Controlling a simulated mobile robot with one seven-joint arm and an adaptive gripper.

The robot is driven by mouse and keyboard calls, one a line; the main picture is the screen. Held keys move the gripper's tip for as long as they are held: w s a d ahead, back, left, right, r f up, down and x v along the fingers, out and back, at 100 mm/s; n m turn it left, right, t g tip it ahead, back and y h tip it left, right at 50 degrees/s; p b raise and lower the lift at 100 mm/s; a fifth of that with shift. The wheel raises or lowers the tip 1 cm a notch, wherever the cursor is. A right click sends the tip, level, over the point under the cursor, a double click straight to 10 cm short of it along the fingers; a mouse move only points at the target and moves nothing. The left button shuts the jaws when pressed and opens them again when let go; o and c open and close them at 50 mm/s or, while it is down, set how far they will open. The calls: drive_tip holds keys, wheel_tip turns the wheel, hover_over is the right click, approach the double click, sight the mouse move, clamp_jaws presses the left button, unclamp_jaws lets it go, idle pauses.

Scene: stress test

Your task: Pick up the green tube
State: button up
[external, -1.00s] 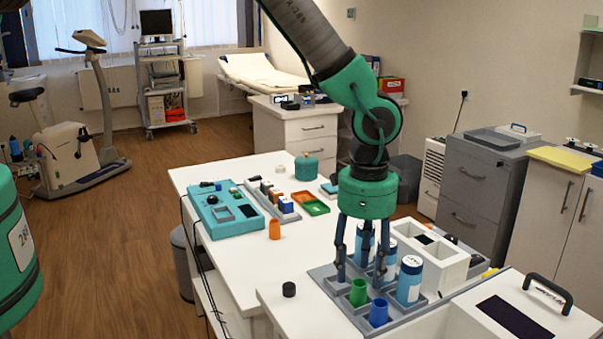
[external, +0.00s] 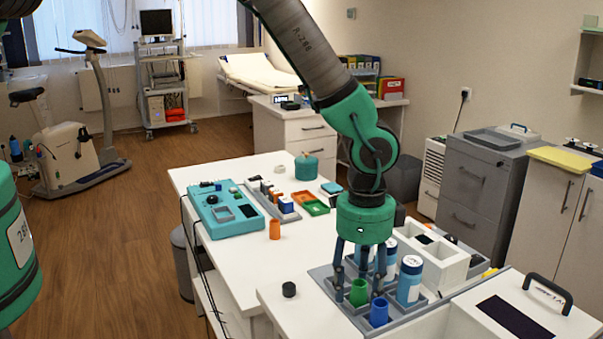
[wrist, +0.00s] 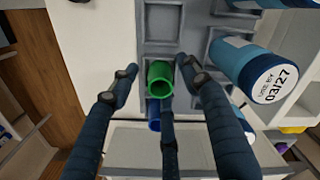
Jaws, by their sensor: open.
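The green tube (external: 359,292) stands upright in a compartment of the grey tray (external: 335,297), its open end up. It also shows in the wrist view (wrist: 160,77), between my fingers. A blue tube (external: 379,312) stands beside it in the tray, and it is partly hidden behind the green tube and a finger in the wrist view (wrist: 153,115). My gripper (external: 358,290) is open and points down, with its fingers spread around the green tube. I cannot tell whether any finger touches the tube.
Blue-and-white canisters (external: 409,281) stand in the tray close to the right of my fingers. A white box (external: 435,258) is behind them, and a white case with a black handle (external: 510,312) is at the front right.

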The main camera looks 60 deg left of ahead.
drive_tip(key=c, duration=1)
drive_tip(key=shift+r, duration=0.1)
drive_tip(key=shift+r, duration=1.1)
drive_tip(key=shift+r+b, duration=0.35)
drive_tip(key=shift+r, duration=0.2)
drive_tip(key=s+a, duration=0.2)
drive_tip(key=s, duration=0.3)
drive_tip(key=s+a+r+b, duration=0.1)
drive_tip(key=s+a, duration=0.1)
drive_tip(key=s, duration=0.2)
drive_tip(key=s+a, duration=0.2)
drive_tip(key=s, duration=0.3)
drive_tip(key=shift+s+a+r+b, duration=0.2)
drive_tip(key=shift+s+r+b, duration=0.05)
drive_tip(key=shift+s+b, duration=0.15)
drive_tip(key=shift+w, duration=0.1)
